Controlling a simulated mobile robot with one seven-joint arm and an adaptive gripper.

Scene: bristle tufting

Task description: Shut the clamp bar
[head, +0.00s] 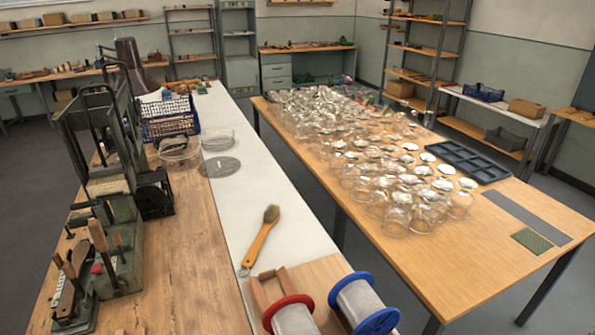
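A dark green bench machine with a tall upright frame (95,125) stands on the left wooden bench. It may carry the clamp bar, but I cannot pick the bar out for certain. A tan block or bristle bundle (108,187) sits low in the frame. In front stand a green fixture with wooden handles (118,262) and a smaller device with wooden levers (72,290). Whether any bar is raised or down is too small to tell. My gripper is not in view.
A wooden-handled brush (262,238) lies on the white strip. Red-rimmed (290,315) and blue-rimmed (362,303) spools stand at the front. Clear dishes (180,152) and a blue crate (170,117) are behind. Many glass jars crowd the right table (455,285); its front is clear.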

